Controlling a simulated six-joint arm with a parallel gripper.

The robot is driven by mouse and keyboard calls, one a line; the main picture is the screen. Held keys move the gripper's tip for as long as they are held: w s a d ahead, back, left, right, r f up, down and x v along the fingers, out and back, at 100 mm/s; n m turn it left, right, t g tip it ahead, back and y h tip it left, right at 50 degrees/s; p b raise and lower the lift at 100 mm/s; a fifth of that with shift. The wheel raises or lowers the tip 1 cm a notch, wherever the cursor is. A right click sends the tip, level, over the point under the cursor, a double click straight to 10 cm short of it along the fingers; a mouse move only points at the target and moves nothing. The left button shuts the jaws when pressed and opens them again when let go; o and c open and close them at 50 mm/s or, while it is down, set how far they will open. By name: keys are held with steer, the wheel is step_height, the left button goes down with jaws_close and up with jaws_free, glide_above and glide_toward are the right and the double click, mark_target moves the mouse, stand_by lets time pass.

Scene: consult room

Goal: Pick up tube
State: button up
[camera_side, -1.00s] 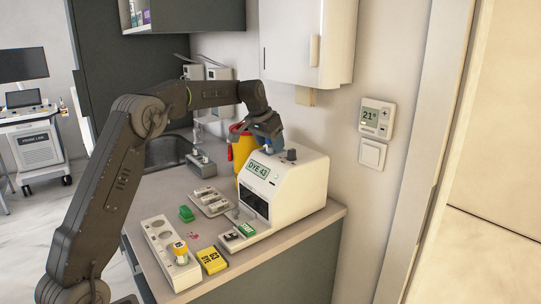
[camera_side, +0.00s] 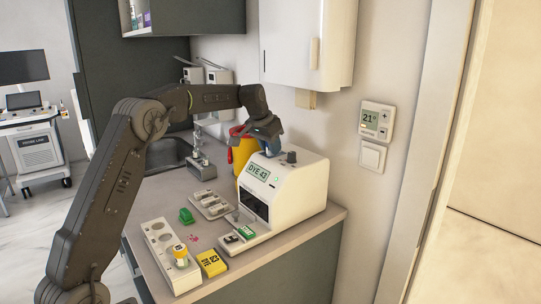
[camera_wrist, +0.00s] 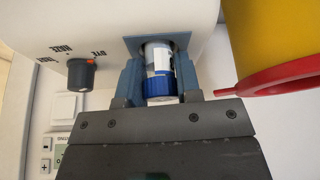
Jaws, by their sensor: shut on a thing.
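The tube (camera_wrist: 158,55) has a white label and a blue cap (camera_wrist: 159,86); it shows in the wrist view. My gripper (camera_wrist: 159,82) has one finger on each side of the tube and is shut on it. A blue-grey square piece lies around the tube's far end; I cannot tell whether the tube is seated in it or apart. In the side view my gripper (camera_side: 268,138) hangs over the back left of the white DYE 43 machine (camera_side: 307,195), and the tube is hidden.
A yellow bin with a red rim (camera_wrist: 285,75) stands close beside my gripper. A dark knob (camera_wrist: 81,73) sticks up from the machine's top. On the counter are a white rack with an orange-capped container (camera_side: 180,252), a yellow box (camera_side: 211,263) and a green item (camera_side: 187,215).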

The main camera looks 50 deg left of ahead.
steer(key=shift+r, duration=0.15)
steer(key=shift+r, duration=0.3)
step_height(320, 180, up, 3)
steer(key=shift+r, duration=0.2)
steer(key=s+a+r, duration=0.6)
steer(key=s+a, duration=0.1)
steer(key=s, duration=0.1)
steer(key=s+a+f+n+g+y, duration=0.1)
steer(key=s+f+n, duration=0.25)
steer(key=s, duration=0.35)
steer(key=s+a+f+n+y, duration=0.1)
steer(key=s+f+n+y, duration=0.2)
steer(key=s, duration=0.4)
steer(key=s+d+f+n+g, duration=0.1)
steer(key=s+d+f+n, duration=0.1)
steer(key=s+f, duration=0.4)
steer(key=s+d+f+n+g, duration=0.1)
steer(key=s+d+f+n, duration=0.1)
steer(key=s+f+n, duration=0.3)
steer(key=shift+s+d+f, duration=0.15)
steer(key=shift+s+f, duration=0.4)
steer(key=shift+s, duration=0.45)
steer(key=shift+f, duration=0.25)
steer(key=shift+f, duration=2.25)
